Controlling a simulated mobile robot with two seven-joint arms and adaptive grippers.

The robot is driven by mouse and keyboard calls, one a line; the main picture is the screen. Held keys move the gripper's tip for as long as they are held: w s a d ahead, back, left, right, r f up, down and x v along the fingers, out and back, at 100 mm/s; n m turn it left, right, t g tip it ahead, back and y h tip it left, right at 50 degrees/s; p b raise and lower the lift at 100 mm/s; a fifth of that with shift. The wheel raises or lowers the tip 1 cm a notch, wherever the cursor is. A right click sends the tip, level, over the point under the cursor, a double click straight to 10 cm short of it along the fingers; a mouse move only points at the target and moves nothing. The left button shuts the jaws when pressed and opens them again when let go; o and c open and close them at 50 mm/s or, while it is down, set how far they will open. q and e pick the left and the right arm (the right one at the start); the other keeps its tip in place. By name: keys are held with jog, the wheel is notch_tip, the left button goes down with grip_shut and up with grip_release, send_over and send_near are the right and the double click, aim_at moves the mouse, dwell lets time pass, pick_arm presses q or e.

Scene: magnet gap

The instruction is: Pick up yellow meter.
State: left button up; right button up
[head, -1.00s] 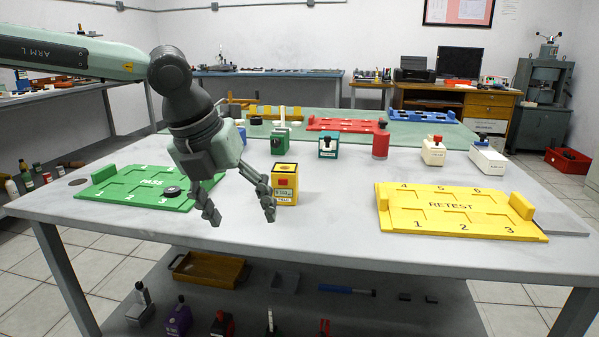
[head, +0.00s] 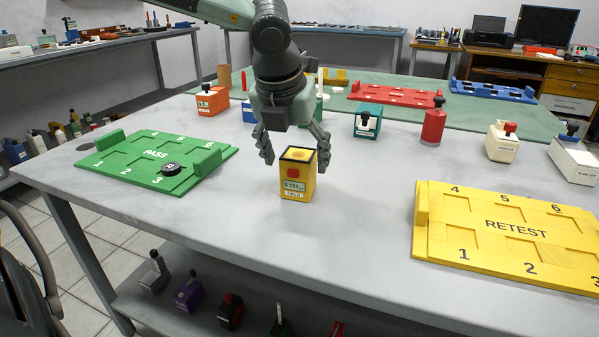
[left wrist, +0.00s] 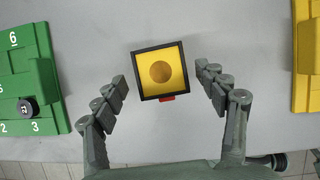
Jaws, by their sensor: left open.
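The yellow meter (head: 297,180) is an upright box with a black rim on top, a red part and labels on its front. It stands on the grey table (head: 350,235). My left gripper (head: 293,150) is open and points down over it. In the left wrist view the yellow meter (left wrist: 160,72) shows from above, with a round darker spot on top. The fingers of my left gripper (left wrist: 162,77) lie on either side of it in that view, with gaps on both sides. My right gripper is not seen.
A green PASS tray (head: 150,165) with a black round piece (head: 171,169) is left of the meter. A yellow RETEST tray (head: 505,225) is at right. A teal box (head: 367,125), a red cylinder (head: 433,128) and white boxes (head: 502,141) stand behind. Bare table surrounds the meter.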

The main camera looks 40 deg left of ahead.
aim_at(298, 169)
pick_arm(q)
jog(key=x, duration=0.3)
jog(key=shift+w+d+f, duration=0.1)
jog(key=shift+f, duration=0.05)
jog(key=shift+c, duration=0.3)
jog(key=c, duration=1.4)
